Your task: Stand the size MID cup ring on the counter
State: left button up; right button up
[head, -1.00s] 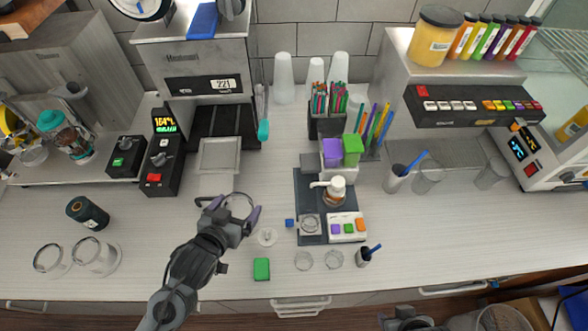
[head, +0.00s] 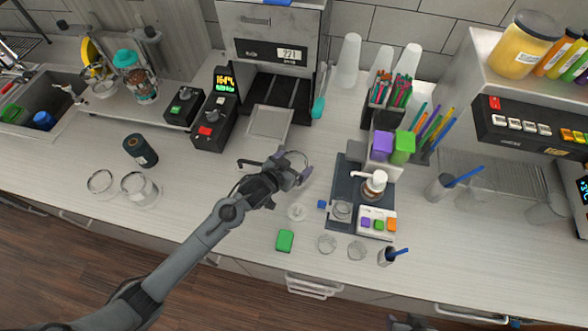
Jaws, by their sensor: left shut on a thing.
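My left gripper (head: 295,167) is shut on a thin clear-grey cup ring (head: 298,156) at the middle of the head view. The ring is partly hidden by the fingers, and no size mark is readable. It is over the counter (head: 225,195), just right of and below the pale tray of the machine; I cannot tell whether it touches the counter. A little of my right arm (head: 408,322) shows at the bottom edge; its fingers cannot be made out.
Two round rings or glasses (head: 138,186) stand at the left by a dark roll (head: 140,150). A small white disc (head: 297,212) and a green block (head: 285,241) lie below the gripper.

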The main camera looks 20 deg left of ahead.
pick_arm(q)
jog(key=shift+f, duration=1.95)
jog(key=shift+f, duration=0.25)
jog(key=o, duration=0.8)
jog(key=shift+o, duration=0.2)
jog(key=shift+r, duration=0.1)
